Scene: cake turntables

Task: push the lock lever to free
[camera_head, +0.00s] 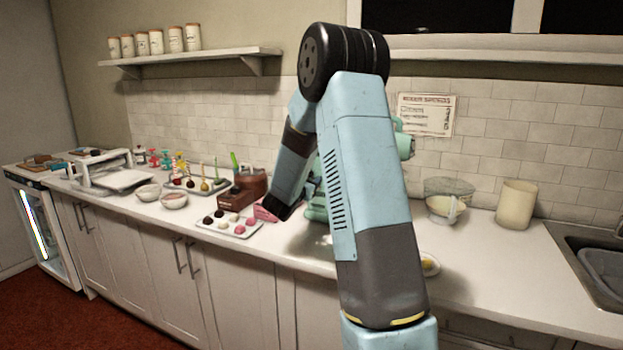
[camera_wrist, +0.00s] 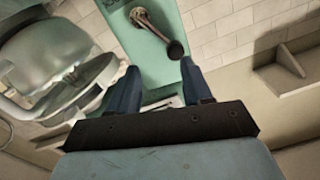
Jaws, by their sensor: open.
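The lock lever (camera_wrist: 153,29) is a short metal arm with a dark round knob (camera_wrist: 176,49), on the flat mint-green side of a stand mixer (camera_wrist: 160,75). In the wrist view it slants from upper left down to the right. My gripper (camera_wrist: 160,72) is open, with one blue finger left of the knob and one right of it, close below. I cannot tell whether the right fingertip touches the knob. In the head view the mint-green mixer (camera_head: 405,146) is mostly hidden behind my arm, and the lever and gripper tips are hidden.
A shiny metal bowl (camera_wrist: 50,62) is left of the fingers in the wrist view. A glass bowl (camera_head: 446,208) and cream canister (camera_head: 516,205) stand right.

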